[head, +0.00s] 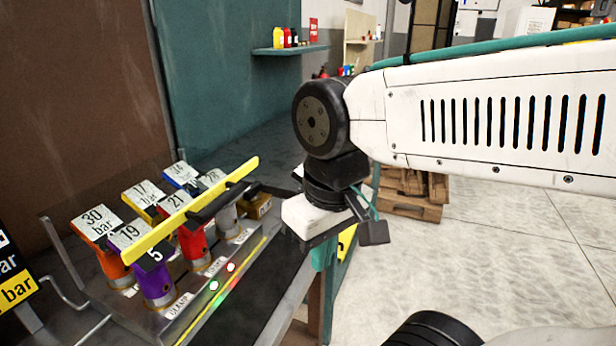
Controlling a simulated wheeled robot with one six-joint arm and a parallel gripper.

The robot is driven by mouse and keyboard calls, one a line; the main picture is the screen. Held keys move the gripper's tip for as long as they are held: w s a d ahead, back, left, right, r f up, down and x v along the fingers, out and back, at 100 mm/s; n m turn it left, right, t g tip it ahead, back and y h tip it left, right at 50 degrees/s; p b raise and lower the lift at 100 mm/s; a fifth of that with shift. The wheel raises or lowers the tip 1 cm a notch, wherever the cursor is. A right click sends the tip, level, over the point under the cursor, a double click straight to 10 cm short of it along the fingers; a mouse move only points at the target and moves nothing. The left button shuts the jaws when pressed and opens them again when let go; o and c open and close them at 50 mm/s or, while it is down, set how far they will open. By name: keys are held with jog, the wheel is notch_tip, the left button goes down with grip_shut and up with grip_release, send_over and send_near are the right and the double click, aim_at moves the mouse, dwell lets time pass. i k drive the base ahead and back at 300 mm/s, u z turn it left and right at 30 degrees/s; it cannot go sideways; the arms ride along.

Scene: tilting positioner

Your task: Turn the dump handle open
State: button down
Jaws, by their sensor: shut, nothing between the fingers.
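A bank of valves with coloured bodies and tilted number plates stands on a grey panel (140,318) at lower left. A front-row purple valve (157,284) is at a label that seems to read CLAMP. A red valve (192,246) and a grey valve (226,219) stand behind it, their labels too small to read. I cannot tell which carries the dump handle. A long yellow bar (190,215) runs diagonally over the front row. My gripper (322,252) is shut and empty, right of the bank and apart from it; its fingertips are hard to make out.
Red and green lights (225,297) line the panel's front edge. A bent metal rod (68,292) and a black-and-yellow bar sign (15,285) are at far left. A teal wall (220,80) stands behind. Wooden pallets (410,190) lie on the floor behind my arm.

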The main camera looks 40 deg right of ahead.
aim_at(252, 192)
jog(key=z, duration=0.3)
jog(key=k, duration=0.9)
jog(key=z, duration=0.95)
jog(key=i, duration=1.75)
jog(key=u, duration=0.55)
